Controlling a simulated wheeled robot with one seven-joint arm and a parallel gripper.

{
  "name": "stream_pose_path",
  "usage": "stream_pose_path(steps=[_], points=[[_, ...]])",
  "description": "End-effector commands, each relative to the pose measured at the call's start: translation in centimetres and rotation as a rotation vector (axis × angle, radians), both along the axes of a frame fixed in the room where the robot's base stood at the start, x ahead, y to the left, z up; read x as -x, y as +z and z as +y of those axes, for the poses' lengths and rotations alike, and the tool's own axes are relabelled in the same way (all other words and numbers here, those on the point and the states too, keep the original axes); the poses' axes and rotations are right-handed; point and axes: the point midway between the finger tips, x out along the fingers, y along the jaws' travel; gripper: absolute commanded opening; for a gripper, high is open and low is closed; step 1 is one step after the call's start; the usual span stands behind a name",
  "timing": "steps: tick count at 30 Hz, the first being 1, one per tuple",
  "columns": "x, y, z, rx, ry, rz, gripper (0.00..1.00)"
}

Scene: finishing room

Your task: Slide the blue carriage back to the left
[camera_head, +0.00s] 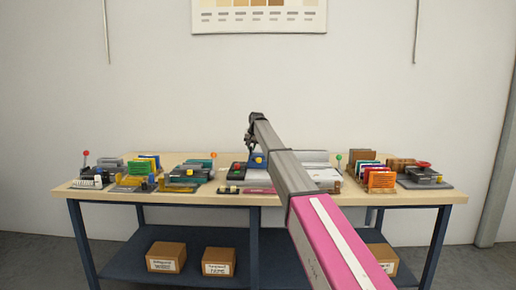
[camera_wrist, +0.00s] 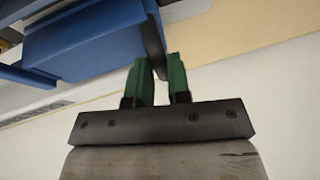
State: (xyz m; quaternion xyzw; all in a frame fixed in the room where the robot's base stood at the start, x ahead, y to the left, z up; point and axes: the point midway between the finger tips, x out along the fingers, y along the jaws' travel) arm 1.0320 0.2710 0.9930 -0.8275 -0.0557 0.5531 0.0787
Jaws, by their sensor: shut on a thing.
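The blue carriage (camera_wrist: 90,45) fills the upper left of the wrist view. In the head view a small part of the blue carriage (camera_head: 252,161) shows near the middle of the bench, beside my arm. My gripper hangs down there, but its fingertips are too small and covered to make out. My arm hides part of the device and its right side.
The wooden bench (camera_head: 225,202) carries several devices and racks of coloured plates (camera_head: 380,176) on both sides. A green-knobbed lever (camera_head: 338,157) stands right of my arm, and a red-knobbed lever (camera_head: 86,154) at the far left. Cardboard boxes (camera_head: 166,256) sit on the lower shelf.

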Motion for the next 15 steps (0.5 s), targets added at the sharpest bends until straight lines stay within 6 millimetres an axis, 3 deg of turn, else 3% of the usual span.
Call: stream_pose_path(steps=[11,12,14,15], points=[[0.03,0.03,0.74,-0.010,0.001,0.002,0.00],[0.03,0.03,0.76,-0.010,0.001,0.002,0.21],[0.02,0.03,0.75,-0.010,0.002,0.001,0.40],[0.01,0.02,0.71,-0.009,0.002,0.001,0.42]])
